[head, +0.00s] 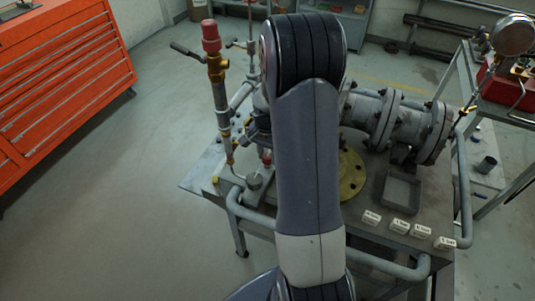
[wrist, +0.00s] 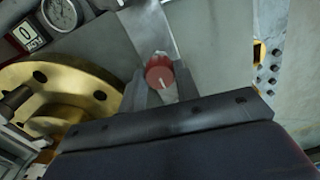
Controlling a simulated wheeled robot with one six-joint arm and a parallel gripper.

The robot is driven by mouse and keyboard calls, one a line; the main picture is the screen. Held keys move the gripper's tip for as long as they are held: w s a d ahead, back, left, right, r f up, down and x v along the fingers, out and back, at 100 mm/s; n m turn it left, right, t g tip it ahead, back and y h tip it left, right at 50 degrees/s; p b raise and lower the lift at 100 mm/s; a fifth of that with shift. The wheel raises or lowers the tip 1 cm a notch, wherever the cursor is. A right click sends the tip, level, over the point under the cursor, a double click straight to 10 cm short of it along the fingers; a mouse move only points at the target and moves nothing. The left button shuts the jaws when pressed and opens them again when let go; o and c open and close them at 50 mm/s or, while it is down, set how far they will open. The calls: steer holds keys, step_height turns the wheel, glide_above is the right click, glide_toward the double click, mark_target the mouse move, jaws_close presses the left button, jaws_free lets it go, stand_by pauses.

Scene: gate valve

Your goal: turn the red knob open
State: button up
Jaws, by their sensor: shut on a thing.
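The red knob (wrist: 159,72) shows in the wrist view, round, with a white line on its face. My gripper (wrist: 163,84) is shut on it, with one finger on each side. The white line runs nearly upright in the picture, leaning slightly. In the head view, a small red part (head: 266,157) shows at the left edge of my arm, and it may be this knob.
A brass flange (wrist: 62,92) lies left of the knob, with a gauge (wrist: 60,14) and a counter plate (wrist: 27,33) above. In the head view, a red-capped pipe (head: 211,38) stands left of my arm. Grey flanged pipe (head: 385,118) and an empty tray (head: 401,192) are right.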

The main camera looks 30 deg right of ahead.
steer(key=n+b, duration=0.1)
steer(key=n, duration=0.2)
steer(key=shift+n, duration=0.4)
steer(key=n+b, duration=0.1)
steer(key=n, duration=0.3)
steer(key=shift+n, duration=0.3)
steer(key=n, duration=0.4)
steer(key=shift+n+b, duration=0.3)
steer(key=shift+n, duration=2.1)
steer(key=o, duration=1)
steer(key=shift+c, duration=0.2)
steer(key=shift+r, duration=0.1)
